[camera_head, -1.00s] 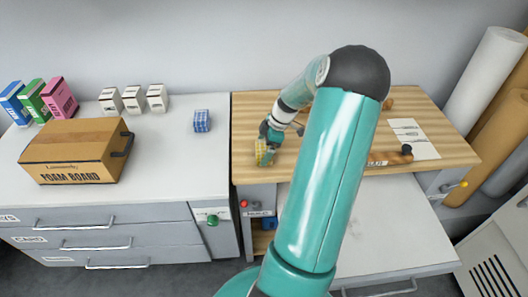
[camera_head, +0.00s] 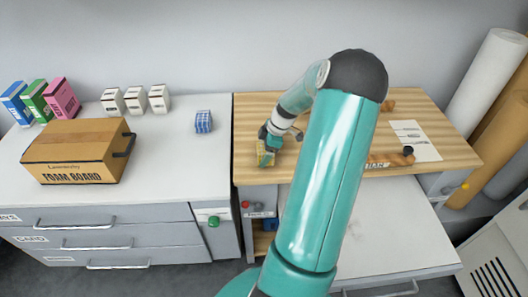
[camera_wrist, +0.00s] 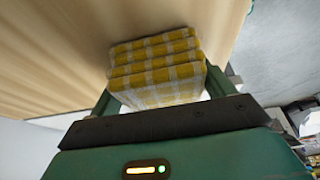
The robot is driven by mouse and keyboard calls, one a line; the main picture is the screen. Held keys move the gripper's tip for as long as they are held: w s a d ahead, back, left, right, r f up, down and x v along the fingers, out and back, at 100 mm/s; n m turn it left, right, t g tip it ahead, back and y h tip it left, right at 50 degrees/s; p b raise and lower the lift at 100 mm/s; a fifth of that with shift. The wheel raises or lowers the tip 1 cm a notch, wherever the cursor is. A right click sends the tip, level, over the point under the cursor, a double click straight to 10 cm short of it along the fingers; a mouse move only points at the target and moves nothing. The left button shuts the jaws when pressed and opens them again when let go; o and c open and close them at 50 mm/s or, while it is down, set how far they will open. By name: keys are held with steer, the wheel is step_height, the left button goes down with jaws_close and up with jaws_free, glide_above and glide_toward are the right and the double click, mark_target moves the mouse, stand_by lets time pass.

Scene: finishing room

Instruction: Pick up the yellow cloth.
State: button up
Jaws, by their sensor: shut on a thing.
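The yellow cloth (camera_wrist: 156,70) is a folded, yellow-and-white checked stack. In the wrist view it sits between the two fingers of my gripper (camera_wrist: 158,90), which is shut on it. In the head view the cloth (camera_head: 265,157) shows small at the left front of the wooden worktop (camera_head: 315,125), below my gripper (camera_head: 267,146). I cannot tell whether the cloth touches the worktop.
A white counter (camera_head: 175,160) on the left holds a foam board box (camera_head: 75,155), a blue checked stack (camera_head: 203,122) and small cartons. A paper sheet (camera_head: 420,140) and wooden pieces lie on the worktop's right. Large rolls (camera_head: 485,80) stand at far right.

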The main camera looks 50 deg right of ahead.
mark_target(262, 147)
steer(key=shift+r, duration=0.4)
step_height(262, 147, up, 2)
steer(key=shift+r, duration=0.2)
steer(key=s+a+r, duration=0.2)
steer(key=r, duration=0.1)
steer(key=s+a+r, duration=0.1)
steer(key=r, duration=0.1)
steer(key=shift+a, duration=0.15)
steer(key=s+a+r, duration=0.4)
steer(key=s+a, duration=0.2)
steer(key=a, duration=0.1)
steer(key=shift+s+r, duration=0.15)
steer(key=shift+r, duration=0.1)
steer(key=shift+a, duration=0.1)
steer(key=o, duration=0.5)
steer(key=c, duration=0.3)
